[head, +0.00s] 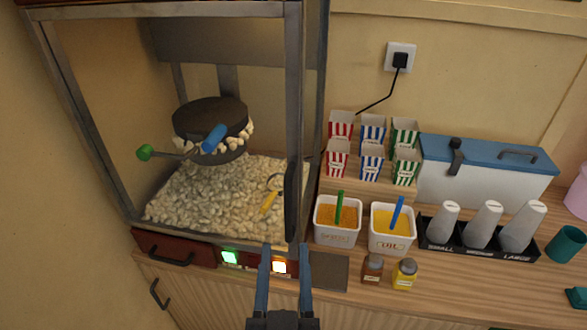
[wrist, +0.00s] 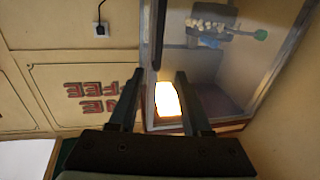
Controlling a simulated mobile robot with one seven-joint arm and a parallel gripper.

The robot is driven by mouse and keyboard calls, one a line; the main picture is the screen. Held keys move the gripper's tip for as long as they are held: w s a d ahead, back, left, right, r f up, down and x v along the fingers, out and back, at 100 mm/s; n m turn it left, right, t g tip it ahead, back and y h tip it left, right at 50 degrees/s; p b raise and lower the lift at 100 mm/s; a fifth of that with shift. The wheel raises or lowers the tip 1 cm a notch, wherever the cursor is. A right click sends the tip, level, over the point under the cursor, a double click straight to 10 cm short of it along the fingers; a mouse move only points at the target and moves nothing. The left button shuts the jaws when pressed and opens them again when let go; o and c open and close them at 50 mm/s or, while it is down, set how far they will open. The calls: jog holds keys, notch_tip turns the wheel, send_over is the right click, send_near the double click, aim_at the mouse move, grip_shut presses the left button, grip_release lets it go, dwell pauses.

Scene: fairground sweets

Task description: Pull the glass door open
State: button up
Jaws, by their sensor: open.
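The popcorn machine's glass door (head: 295,110) has a metal frame and looks closed in the head view. Its dark upright handle (head: 290,205) is on the door's right side; it also shows in the wrist view (wrist: 158,35), beyond my fingertips. My gripper (head: 284,252) is open and empty, just below the handle and in front of the machine's lower panel. In the wrist view my gripper (wrist: 158,76) has its fingers apart, with a bright lit switch (wrist: 167,99) seen between them. I cannot tell the exact gap to the handle.
Inside the machine are heaped popcorn (head: 205,205), a kettle (head: 210,117) and a yellow-handled scoop (head: 269,201). A red drawer (head: 170,250) and a green switch (head: 230,257) are below. Tubs (head: 335,237), shakers (head: 404,274) and a cup rack (head: 470,253) stand right on the counter.

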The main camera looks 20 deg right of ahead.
aim_at(288, 202)
jog(key=p+x, duration=0.5)
jog(key=x, duration=0.6)
jog(key=shift+d, duration=0.2)
jog(key=shift+w+d+f+p, duration=0.15)
jog(key=shift+w+d+p, duration=0.15)
jog(key=shift+w, duration=0.3)
grip_shut()
dwell(0.8)
